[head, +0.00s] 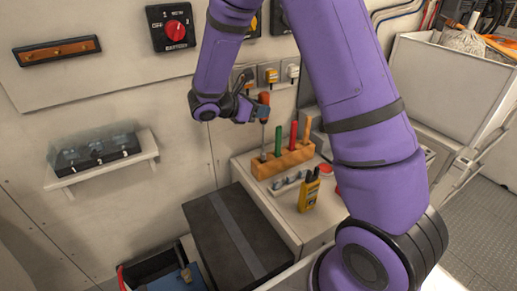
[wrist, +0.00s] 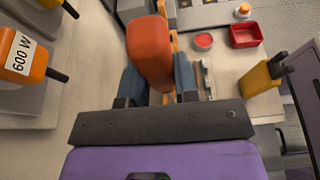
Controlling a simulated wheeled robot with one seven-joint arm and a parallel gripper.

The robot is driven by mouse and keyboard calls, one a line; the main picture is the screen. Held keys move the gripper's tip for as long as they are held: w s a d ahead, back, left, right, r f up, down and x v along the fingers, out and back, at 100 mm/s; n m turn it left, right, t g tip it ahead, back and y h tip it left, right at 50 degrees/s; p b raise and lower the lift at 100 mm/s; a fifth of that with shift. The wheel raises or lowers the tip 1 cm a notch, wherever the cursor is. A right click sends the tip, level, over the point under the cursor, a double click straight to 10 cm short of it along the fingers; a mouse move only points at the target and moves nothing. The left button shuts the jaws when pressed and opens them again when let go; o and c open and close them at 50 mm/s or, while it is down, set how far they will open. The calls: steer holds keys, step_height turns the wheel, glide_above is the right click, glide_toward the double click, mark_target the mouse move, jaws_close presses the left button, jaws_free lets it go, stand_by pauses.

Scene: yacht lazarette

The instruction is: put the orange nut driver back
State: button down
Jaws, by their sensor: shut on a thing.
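My gripper (head: 257,110) is shut on the orange nut driver (head: 264,98), which stands roughly upright. In the wrist view its orange handle (wrist: 150,50) fills the space between the blue-grey fingers of my gripper (wrist: 158,82). Its thin shaft runs down to the left end of the wooden rack (head: 283,162) in the head view. I cannot tell whether the tip is in a hole or just above or in front of it. The rack holds a green-handled tool (head: 278,140), a red-handled tool (head: 293,136) and a light orange-handled tool (head: 306,130) to the right.
The rack stands on a pale bench top (head: 290,205) against the wall. A yellow handheld device (head: 309,192) stands in front of it. A red tray (wrist: 245,36) and round red tin (wrist: 204,40) lie on the bench. A dark box (head: 235,235) stands at lower left.

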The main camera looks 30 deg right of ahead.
step_height(320, 180, down, 8)
steer(key=shift+s, duration=0.15)
steer(key=c, duration=0.9)
jaws_free()
steer(key=shift+r, duration=0.1)
steer(key=shift+o, duration=0.2)
steer(key=shift+a+r, duration=0.1)
steer(key=shift+a, duration=0.05)
steer(key=v, duration=1.1)
steer(key=shift+a+r, duration=0.15)
steer(key=shift+a, duration=0.25)
